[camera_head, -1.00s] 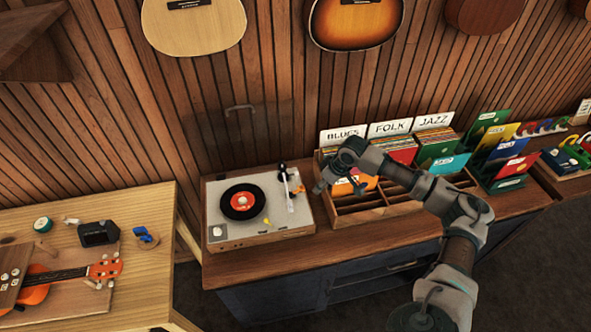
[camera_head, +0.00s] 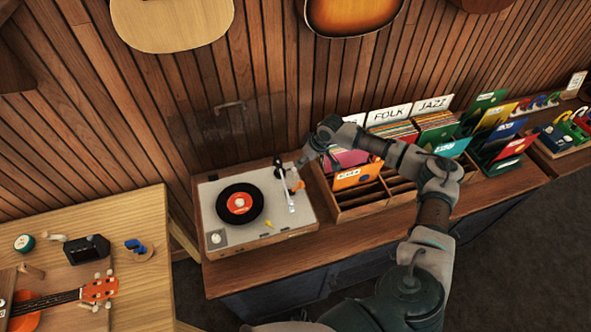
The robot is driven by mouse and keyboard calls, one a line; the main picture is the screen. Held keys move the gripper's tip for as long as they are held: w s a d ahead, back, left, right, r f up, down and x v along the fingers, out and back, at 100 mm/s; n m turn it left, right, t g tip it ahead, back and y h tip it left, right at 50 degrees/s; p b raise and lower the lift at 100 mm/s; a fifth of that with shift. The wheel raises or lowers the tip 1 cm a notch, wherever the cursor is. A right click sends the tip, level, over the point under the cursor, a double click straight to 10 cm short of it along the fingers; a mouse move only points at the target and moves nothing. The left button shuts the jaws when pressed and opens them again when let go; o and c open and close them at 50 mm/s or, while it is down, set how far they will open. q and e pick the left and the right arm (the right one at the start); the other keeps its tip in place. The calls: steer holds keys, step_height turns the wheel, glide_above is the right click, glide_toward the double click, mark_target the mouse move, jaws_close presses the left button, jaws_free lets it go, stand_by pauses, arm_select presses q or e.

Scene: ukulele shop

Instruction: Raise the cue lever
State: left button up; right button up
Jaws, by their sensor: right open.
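The turntable (camera_head: 262,235) sits on the cabinet's left end with its clear lid raised. A black record with a red label (camera_head: 240,203) lies on its platter. The white tonearm (camera_head: 288,196) is at the deck's right side, running forward from its pivot. The cue lever is too small to make out for certain near the pivot. My right gripper (camera_head: 303,164) is open and empty at the deck's back right corner, close to the tonearm's pivot and partly covering that area. I cannot tell whether it touches anything. My left gripper is out of view.
A wooden record crate (camera_head: 352,214) with divider cards stands close to the right of the turntable, under my right forearm. A workbench (camera_head: 150,205) with a ukulele (camera_head: 60,298) and small tools is at left. Guitars hang on the slatted wall behind. The cabinet's front strip is clear.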

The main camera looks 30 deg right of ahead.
mark_target(295, 169)
steer(key=x, duration=0.8)
steer(key=shift+d, duration=0.15)
steer(key=shift+w+f, duration=0.2)
steer(key=shift+f, duration=0.35)
steer(key=shift+c, duration=0.3)
steer(key=shift+r, duration=0.1)
jaws_close()
